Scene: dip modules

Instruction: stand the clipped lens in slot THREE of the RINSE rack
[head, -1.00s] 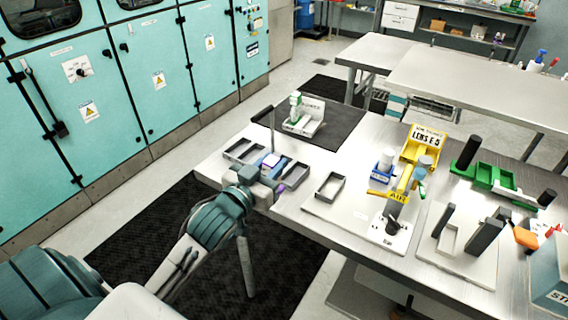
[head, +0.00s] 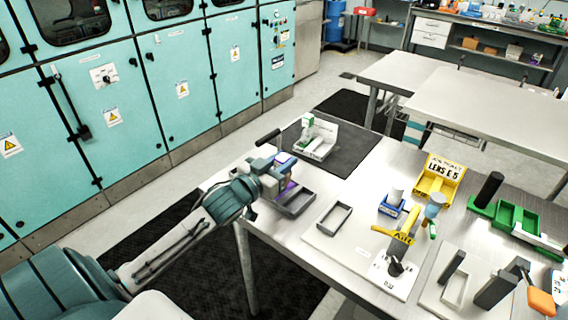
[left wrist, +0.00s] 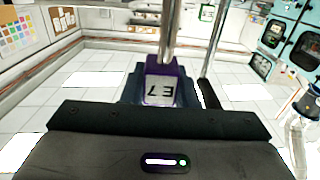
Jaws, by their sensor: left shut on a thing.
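My left gripper (head: 272,172) is over the left end of the table, beside and partly in front of a grey tray (head: 296,203). It is shut on a purple piece with a pale label (left wrist: 160,92), seen in the left wrist view; the label's characters look upside down, perhaps L3. Purple also shows at the gripper in the head view (head: 285,158). The lens itself cannot be made out. A dark bar (head: 268,136) stands out just above the gripper. No marking for RINSE or slot THREE is readable. My right gripper is not in view.
A second grey tray (head: 335,217) sits on a white board to the right. Beyond are a blue-white holder (head: 392,204), a yellow AIR stand (head: 398,240), a yellow lens box (head: 438,178) and green trays (head: 515,217). A white stand (head: 318,141) sits on the dark mat (head: 345,150).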

